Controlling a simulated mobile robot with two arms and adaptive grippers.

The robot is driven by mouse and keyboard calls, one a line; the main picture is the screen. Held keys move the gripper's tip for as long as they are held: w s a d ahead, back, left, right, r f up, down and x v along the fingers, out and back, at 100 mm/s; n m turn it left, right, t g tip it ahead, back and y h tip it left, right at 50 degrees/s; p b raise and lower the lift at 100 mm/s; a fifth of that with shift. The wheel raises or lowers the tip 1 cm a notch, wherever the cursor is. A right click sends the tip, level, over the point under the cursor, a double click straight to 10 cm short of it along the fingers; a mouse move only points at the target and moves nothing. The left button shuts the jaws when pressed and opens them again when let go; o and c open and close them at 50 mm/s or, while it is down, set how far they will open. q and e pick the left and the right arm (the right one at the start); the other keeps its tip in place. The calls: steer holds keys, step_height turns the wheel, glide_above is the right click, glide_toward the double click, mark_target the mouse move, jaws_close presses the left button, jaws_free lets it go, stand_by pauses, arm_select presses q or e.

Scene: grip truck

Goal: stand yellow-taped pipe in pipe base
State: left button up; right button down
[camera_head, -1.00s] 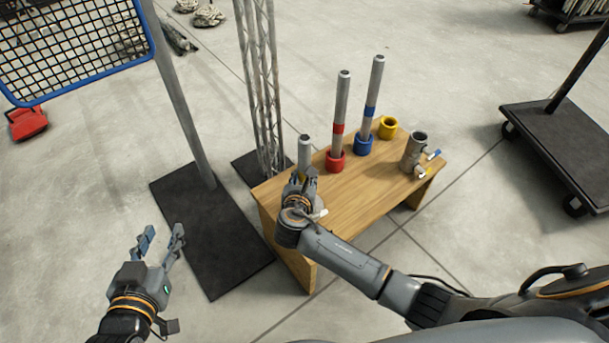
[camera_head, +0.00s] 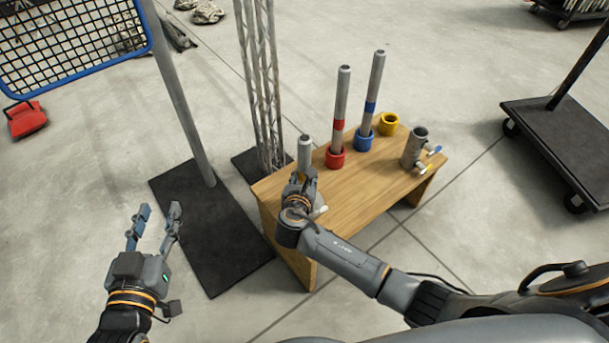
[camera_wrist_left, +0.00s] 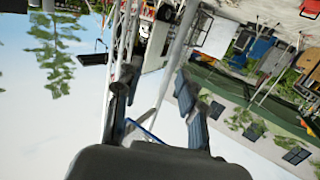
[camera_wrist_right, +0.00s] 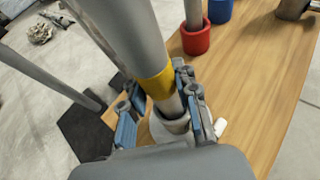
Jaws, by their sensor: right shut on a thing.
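The yellow-taped pipe (camera_head: 304,153) stands upright at the table's near left end. Its yellow band (camera_wrist_right: 157,83) shows in the right wrist view. Its lower end sits in or just behind a pale grey ring-shaped holder (camera_wrist_right: 170,128); the fingers partly hide this. My right gripper (camera_head: 303,180) is shut on the pipe, with fingers on either side just below the band. The yellow pipe base (camera_head: 388,125) is empty at the table's far end, away from the right gripper. My left gripper (camera_head: 156,212) is open and empty, left of the table over the floor.
On the wooden table (camera_head: 375,190), a red base (camera_head: 335,158) and a blue base (camera_head: 363,141) hold pipes, standing between my right gripper and the yellow base. A truss (camera_head: 262,90) stands behind.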

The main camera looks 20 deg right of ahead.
arm_select(q)
steer(key=shift+w+d+r+t, duration=0.15)
steer(key=shift+r+t, duration=0.15)
steer(key=shift+r, duration=0.25)
steer(key=shift+w+r+t, duration=0.1)
steer(key=shift+r+t, duration=0.2)
steer(key=shift+r, duration=0.2)
arm_select(e)
steer(key=shift+f, duration=0.35)
arm_select(q)
steer(key=shift+s+f, duration=0.1)
arm_select(e)
steer(key=shift+f, duration=0.25)
steer(key=c, duration=0.9)
jaws_free()
steer(key=shift+c, duration=0.2)
steer(key=shift+f, duration=0.1)
steer(key=v, duration=1.2)
steer(key=shift+a, duration=0.1)
